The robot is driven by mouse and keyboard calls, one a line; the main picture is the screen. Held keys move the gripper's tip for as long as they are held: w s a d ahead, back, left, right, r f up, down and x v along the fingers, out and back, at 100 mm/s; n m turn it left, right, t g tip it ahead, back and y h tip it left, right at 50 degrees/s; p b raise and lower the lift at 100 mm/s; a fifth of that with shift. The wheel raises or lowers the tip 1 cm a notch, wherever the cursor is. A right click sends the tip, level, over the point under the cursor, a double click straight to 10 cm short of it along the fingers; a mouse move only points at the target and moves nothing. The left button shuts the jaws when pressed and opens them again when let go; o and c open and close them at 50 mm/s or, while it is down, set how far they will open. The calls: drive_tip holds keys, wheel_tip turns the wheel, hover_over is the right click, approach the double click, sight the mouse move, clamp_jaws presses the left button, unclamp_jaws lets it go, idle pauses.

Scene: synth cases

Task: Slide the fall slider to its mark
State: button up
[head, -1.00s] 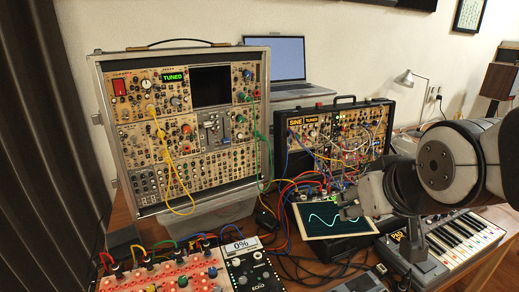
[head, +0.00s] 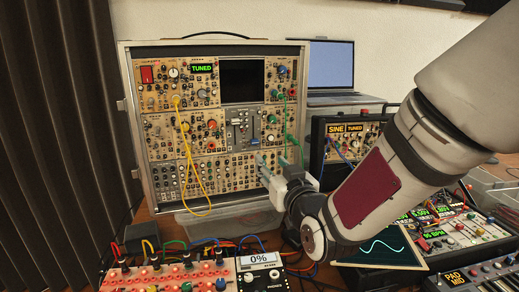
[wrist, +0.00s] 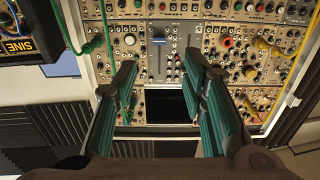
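The slider module (head: 243,131) sits in the middle of the upright synth case, below a dark screen. It has two vertical sliders: one with a grey cap (head: 236,122) on the left and one with a blue cap (head: 255,142) on the right. I cannot read which is labelled fall, nor make out its mark. My gripper (head: 268,170) is in front of the case, below and right of the sliders. In the wrist view, which is upside down, its green-padded fingers (wrist: 160,72) are open and empty. The blue cap (wrist: 159,41) shows beyond them, apart from the fingers.
A yellow cable (head: 182,160) hangs left of the sliders and a green cable (head: 291,138) hangs to their right. The smaller black case (head: 320,140) stands to the right. A red-lit panel (head: 170,278) and a 0% display (head: 259,259) lie in front.

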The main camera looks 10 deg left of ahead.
sight(255, 144)
drive_tip(key=x, duration=1.2)
drive_tip(key=shift+w+a, duration=0.15)
drive_tip(key=shift+w, duration=0.25)
drive_tip(key=shift+c, duration=0.5)
clamp_jaws()
